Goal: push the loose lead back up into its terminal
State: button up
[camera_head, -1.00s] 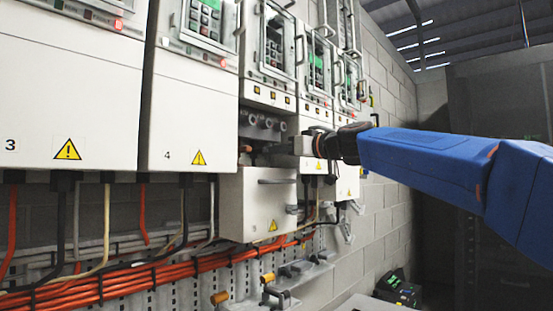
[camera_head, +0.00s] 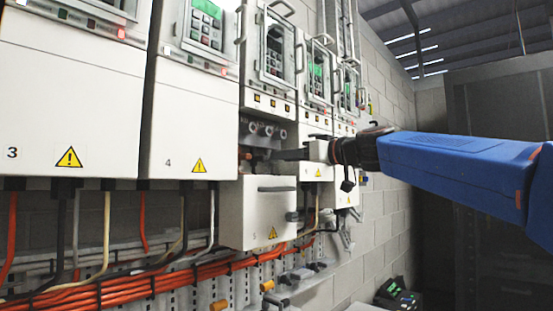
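The open bay of the drive unit shows a row of round grey terminals (camera_head: 268,130) above a dark opening. A short orange-brown piece (camera_head: 246,155) shows at the left of this opening; I cannot tell whether it belongs to the loose lead. My gripper (camera_head: 275,155) reaches in from the right, its dark fingers pointing left into the opening, below the terminals. The fingers overlap in this side view, so their gap and anything between them are hidden. The loose lead cannot be made out clearly.
A lowered white cover (camera_head: 258,210) with a handle sits just under the opening. Closed drives (camera_head: 195,110) stand to the left, more to the right. Orange cables (camera_head: 150,285) run along a tray below. Open floor space lies right of the block wall (camera_head: 385,225).

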jog(key=v, duration=1.2)
jog(key=shift+s+d, duration=0.15)
jog(key=shift+s, duration=0.35)
